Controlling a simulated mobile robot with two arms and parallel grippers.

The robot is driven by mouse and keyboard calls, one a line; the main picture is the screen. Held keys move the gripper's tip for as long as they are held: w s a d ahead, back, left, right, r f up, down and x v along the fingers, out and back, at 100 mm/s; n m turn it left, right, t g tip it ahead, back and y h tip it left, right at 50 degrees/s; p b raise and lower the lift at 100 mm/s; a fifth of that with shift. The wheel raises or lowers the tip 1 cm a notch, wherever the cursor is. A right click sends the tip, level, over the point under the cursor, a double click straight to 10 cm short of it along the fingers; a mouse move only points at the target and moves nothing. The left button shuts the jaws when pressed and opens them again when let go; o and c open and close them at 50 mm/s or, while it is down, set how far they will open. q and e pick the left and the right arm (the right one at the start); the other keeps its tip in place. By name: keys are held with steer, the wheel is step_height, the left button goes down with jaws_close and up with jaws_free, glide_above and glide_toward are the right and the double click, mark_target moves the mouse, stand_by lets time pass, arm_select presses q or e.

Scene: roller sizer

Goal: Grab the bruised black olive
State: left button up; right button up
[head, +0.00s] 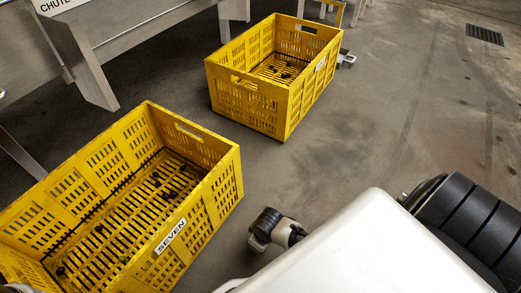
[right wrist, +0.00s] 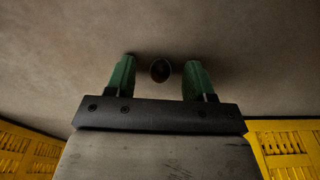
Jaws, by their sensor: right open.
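In the right wrist view my right gripper (right wrist: 160,76) has two green fingers that stand apart. A small dark round thing (right wrist: 160,70), which looks like a black olive, shows between the fingertips against the grey-brown floor. A gap shows on both sides of it, so neither finger appears to touch it. Its surface is too dark to tell whether it is bruised. In the head view several small dark olives (head: 172,194) lie in the near yellow crate. My left gripper is not in view.
The near yellow crate (head: 205,200) labelled SEVEN stands at the left, and a second yellow crate (head: 247,105) stands behind it with dark pieces inside. A metal chute machine (head: 110,35) is at the upper left. Open floor (head: 410,120) lies to the right.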

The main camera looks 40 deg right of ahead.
steer(key=shift+c, duration=0.5)
jaws_close()
